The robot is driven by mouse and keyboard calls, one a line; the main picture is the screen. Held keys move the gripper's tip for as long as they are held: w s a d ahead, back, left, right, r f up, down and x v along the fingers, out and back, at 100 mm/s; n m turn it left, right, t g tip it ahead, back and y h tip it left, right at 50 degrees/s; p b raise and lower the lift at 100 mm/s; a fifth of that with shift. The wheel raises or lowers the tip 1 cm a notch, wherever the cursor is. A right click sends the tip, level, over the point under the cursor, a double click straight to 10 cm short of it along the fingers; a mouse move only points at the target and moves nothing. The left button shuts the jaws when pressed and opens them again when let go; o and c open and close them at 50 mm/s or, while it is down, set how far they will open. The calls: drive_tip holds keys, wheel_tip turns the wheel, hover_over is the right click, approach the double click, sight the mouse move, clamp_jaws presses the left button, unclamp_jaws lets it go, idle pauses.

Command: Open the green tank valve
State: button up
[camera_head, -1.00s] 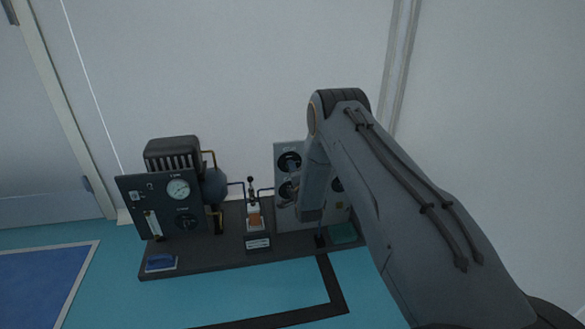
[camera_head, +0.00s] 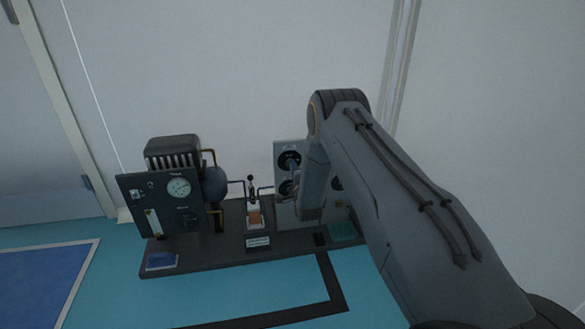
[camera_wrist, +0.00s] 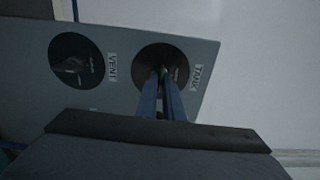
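The tank valve (camera_wrist: 185,62) is a dark round dial with a knob, labelled TANK, on a grey panel in the wrist view. No green shows on it there. My gripper (camera_wrist: 163,76) reaches over the dial, with its two narrow fingers close together. The fingertips are at the middle of the dial and appear closed on its knob, which they mostly hide. In the head view my gripper (camera_head: 291,201) is in front of the grey panel (camera_head: 283,215), and my arm covers much of that panel.
The VENT dial (camera_wrist: 75,61) with a similar knob sits just left of the tank valve. In the head view a dark gauge panel (camera_head: 135,205) and a small bench unit (camera_head: 257,243) stand to the left. A green pad (camera_head: 343,232) lies at the base's right.

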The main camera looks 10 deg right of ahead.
drive_tip(key=o, duration=0.4)
drive_tip(key=shift+s, duration=0.1)
drive_tip(key=s+p, duration=0.2)
drive_tip(key=s, duration=0.5)
drive_tip(key=shift+s, duration=0.35)
